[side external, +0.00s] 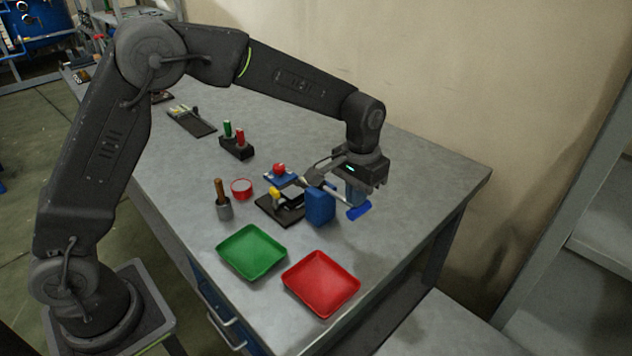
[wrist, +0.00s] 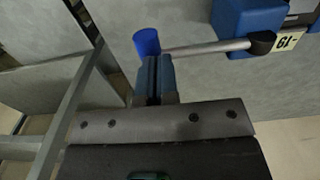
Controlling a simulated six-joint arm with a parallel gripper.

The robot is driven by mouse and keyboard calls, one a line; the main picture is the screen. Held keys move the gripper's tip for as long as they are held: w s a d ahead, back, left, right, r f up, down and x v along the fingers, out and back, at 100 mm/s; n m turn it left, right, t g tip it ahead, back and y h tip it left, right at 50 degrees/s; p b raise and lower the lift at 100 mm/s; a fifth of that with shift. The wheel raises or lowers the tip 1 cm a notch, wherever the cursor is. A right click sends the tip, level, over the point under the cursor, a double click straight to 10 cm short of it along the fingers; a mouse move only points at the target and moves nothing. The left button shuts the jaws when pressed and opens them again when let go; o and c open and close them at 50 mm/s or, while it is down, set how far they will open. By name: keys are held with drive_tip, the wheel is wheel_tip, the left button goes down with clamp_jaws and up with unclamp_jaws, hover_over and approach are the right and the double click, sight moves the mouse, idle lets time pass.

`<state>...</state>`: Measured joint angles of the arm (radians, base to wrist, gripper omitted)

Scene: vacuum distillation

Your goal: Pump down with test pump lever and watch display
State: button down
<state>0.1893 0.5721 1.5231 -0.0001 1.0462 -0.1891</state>
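The test pump is a blue box (side external: 320,206) on the bench. Its silver lever rod (wrist: 210,47) runs from a black pivot to a bright blue handle (wrist: 147,41). The handle also shows in the side view (side external: 359,211), low beside the box. My gripper (side external: 356,198) points down just above the handle. In the wrist view its blue fingertips (wrist: 154,62) are together and overlap the handle's near edge. I cannot tell whether they touch it. A small pale panel with dark characters (wrist: 288,42), upside down here, shows beside the box; I cannot read it surely.
A black stand (side external: 270,211) with yellow and red-topped parts is left of the pump. Green (side external: 251,251) and red (side external: 321,283) trays lie in front. A wooden-handled tool in a grey cup (side external: 224,210) and a red round dish (side external: 241,186) stand left. The bench's right end is clear.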

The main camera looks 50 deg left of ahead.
sight(355, 210)
drive_tip(key=shift+f, duration=2)
drive_tip(key=shift+r, duration=4.4)
wheel_tip(355, 210, down, 9)
drive_tip(key=shift+r, duration=4.5)
